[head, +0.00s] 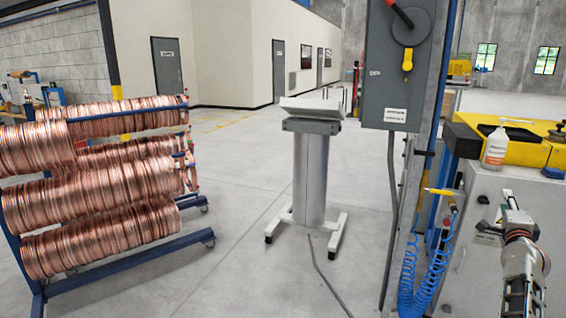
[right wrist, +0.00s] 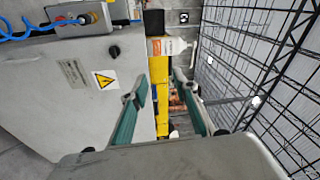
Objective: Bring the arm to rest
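My right arm rises at the lower right of the head view, with its gripper (head: 510,208) in front of the grey machine cabinet. In the right wrist view the two green-padded fingers of this gripper (right wrist: 165,104) stand well apart with nothing between them. My left gripper is not in view. Copper tube coils (head: 105,195) hang in several rows on a blue wheeled rack (head: 165,246) at the left of the head view, away from the right gripper.
A grey cabinet (head: 500,255) with a yellow top (head: 515,148) stands close to my right arm. A white bottle (head: 495,147) stands on it and shows in the wrist view (right wrist: 167,47). A blue coiled hose (head: 428,275) hangs nearby. A pedestal stand (head: 311,175) is mid-floor, with clear floor around it.

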